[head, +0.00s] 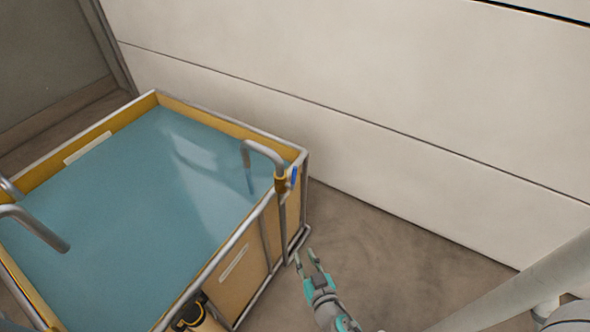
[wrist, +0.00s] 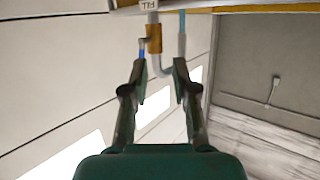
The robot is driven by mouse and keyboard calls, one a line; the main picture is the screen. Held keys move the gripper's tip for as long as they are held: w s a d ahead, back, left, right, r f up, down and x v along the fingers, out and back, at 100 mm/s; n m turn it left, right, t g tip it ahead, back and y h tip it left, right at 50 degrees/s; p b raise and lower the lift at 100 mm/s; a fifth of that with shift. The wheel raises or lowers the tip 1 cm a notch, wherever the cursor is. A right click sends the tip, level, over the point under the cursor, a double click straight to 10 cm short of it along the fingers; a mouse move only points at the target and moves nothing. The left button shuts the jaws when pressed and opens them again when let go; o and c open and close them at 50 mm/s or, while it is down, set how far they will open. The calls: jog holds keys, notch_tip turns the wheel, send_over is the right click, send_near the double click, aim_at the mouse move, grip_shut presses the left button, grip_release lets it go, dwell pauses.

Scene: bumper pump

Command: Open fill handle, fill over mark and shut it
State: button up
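The tank (head: 228,125) has yellow walls in a grey metal frame and holds blue-green water (head: 130,215). A bent grey fill pipe (head: 264,149) hooks over its right corner, with a blue handle (head: 293,176) beside it. My gripper (head: 307,257) is open and empty, below and apart from the handle in the head view. Its fingers also show in the wrist view (wrist: 159,68), partly in line with the pipe.
A pale strip (head: 88,147) lies on the tank's inner far-left wall; I cannot tell if it is the mark. Other bent pipes (head: 35,226) stand at the left. A black and yellow item (head: 190,314) is at the front. A white wall (head: 400,70) stands behind; floor (head: 390,240) is clear at right.

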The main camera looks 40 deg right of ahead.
jog(key=w+d+r+m+h, duration=0.3)
jog(key=w+d, duration=0.2)
jog(key=w, duration=0.4)
jog(key=m+h, duration=0.2)
jog(key=h, duration=0.1)
send_near(295, 171)
jog(key=x, duration=1.1)
jog(key=shift+f, duration=0.1)
jog(key=shift+s, duration=0.1)
grip_shut()
